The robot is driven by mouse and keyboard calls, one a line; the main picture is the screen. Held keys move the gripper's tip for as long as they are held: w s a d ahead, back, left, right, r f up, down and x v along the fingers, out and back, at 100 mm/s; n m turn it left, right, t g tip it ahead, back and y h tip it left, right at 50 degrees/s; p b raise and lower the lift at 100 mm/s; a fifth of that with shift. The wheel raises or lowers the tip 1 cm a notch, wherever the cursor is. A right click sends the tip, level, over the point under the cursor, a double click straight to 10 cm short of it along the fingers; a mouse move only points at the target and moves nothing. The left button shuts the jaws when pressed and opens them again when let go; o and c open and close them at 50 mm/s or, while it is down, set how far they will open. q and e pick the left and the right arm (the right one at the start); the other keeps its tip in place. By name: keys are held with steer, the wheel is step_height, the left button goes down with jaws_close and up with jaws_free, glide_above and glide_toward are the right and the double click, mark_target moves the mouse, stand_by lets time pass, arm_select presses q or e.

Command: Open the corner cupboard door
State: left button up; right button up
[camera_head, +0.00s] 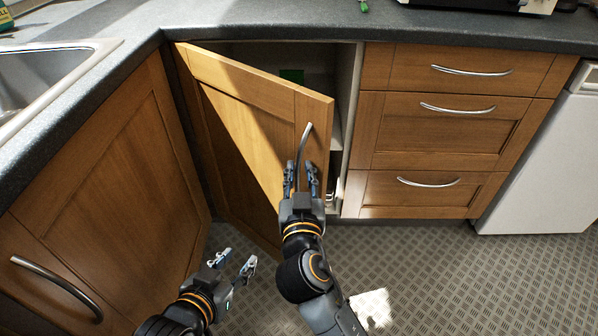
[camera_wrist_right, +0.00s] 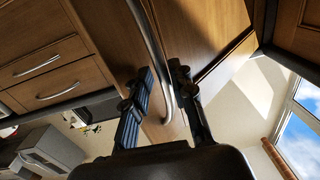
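The corner cupboard door (camera_head: 245,115) is a wooden panel standing partly open, its free edge swung out from the frame. Its curved metal handle (camera_head: 301,150) is near that free edge. My right gripper (camera_head: 301,172) is at the handle with one finger on each side. In the right wrist view the handle (camera_wrist_right: 150,40) runs between the two fingers (camera_wrist_right: 162,88), with gaps showing, so the fingers look open around it. The handle's lower end is partly hidden by the gripper. My left gripper (camera_head: 234,262) is open and empty, low in front of the left cabinet.
The dark cupboard opening (camera_head: 290,57) shows behind the door, with a green item (camera_head: 291,76) inside. Wooden drawers (camera_head: 445,120) stand to the right, then a white appliance (camera_head: 545,165). A left cabinet (camera_head: 110,190) has its own handle (camera_head: 55,285). The floor (camera_head: 450,270) at right is clear.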

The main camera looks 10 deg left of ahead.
steer(key=shift+a, duration=0.2)
steer(key=shift+s, duration=0.35)
steer(key=s+d, duration=0.1)
steer(key=s, duration=1)
steer(key=shift+d, duration=0.35)
steer(key=shift+s, duration=0.1)
steer(key=shift+c, duration=0.2)
